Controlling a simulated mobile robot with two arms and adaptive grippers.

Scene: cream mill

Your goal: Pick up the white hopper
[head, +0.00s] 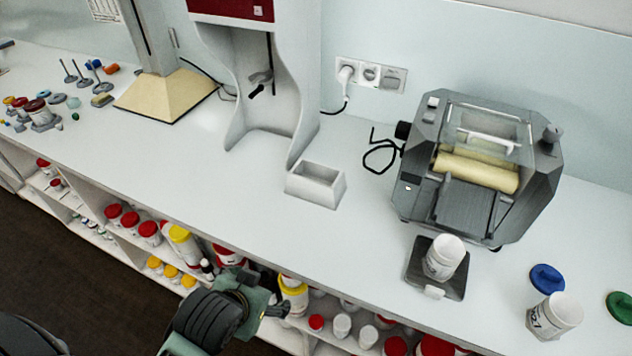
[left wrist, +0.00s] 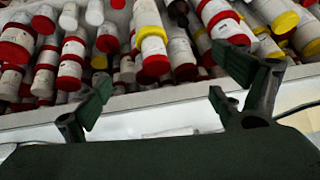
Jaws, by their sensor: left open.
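The white hopper (head: 316,184) looks like a small, open-topped rectangular trough with sloped walls. It stands upright on the white counter (head: 240,205), in front of the tall white machine. My left gripper (head: 268,302) is low in the head view, in front of the counter's edge and below and left of the hopper, not touching it. In the left wrist view my left gripper (left wrist: 160,95) has its fingers spread apart with nothing between them. The hopper is not recognisable in the left wrist view. My right gripper is not in view.
The grey roller mill (head: 470,200) stands right of the hopper. A white jar (head: 445,257) sits on a dark scale (head: 416,272); another jar (head: 553,316) stands near blue (head: 547,278) and green lids. Shelves of jars (head: 150,232) lie under the counter. The counter left of the hopper is clear.

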